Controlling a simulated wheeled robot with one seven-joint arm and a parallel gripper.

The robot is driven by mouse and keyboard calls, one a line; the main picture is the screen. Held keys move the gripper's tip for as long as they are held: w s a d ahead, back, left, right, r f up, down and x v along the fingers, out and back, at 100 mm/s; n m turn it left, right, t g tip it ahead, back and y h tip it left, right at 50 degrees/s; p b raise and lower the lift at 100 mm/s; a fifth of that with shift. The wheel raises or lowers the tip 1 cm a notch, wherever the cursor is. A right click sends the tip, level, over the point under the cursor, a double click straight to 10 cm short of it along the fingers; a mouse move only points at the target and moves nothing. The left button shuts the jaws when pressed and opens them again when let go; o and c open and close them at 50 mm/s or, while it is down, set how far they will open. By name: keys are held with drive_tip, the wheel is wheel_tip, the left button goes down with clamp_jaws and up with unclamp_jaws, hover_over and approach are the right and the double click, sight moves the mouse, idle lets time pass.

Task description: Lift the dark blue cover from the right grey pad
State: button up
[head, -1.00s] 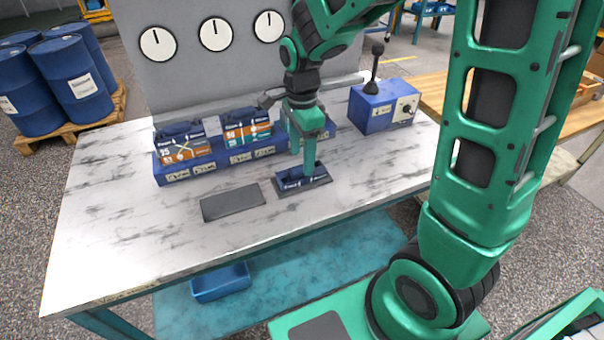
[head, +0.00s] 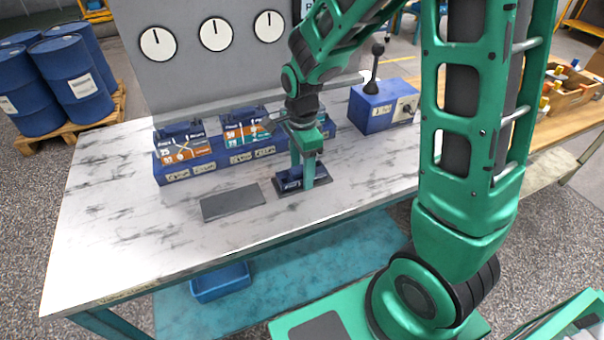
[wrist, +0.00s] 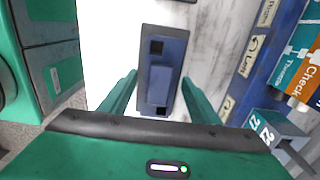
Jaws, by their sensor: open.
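The dark blue cover (head: 288,180) sits on the right grey pad (head: 322,188) near the front of the table. In the wrist view the cover (wrist: 161,75) lies lengthwise between the two green fingers. My gripper (head: 303,178) is open, pointing down, with its fingers on either side of the cover; it also shows in the wrist view (wrist: 155,95). In the head view a finger hides part of the cover. I cannot tell whether the fingers touch it.
The left grey pad (head: 233,202) is bare. Behind stands a long blue block (head: 215,157) with labelled modules. A blue box with a black lever (head: 385,108) is at the back right. The table's left side (head: 110,215) is clear.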

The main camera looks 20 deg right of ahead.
sight(302, 168)
clamp_jaws()
wheel_tip(302, 168, up, 13)
drive_tip(key=shift+f, duration=0.2)
idle(2.0)
drive_tip(key=shift+f, duration=0.1)
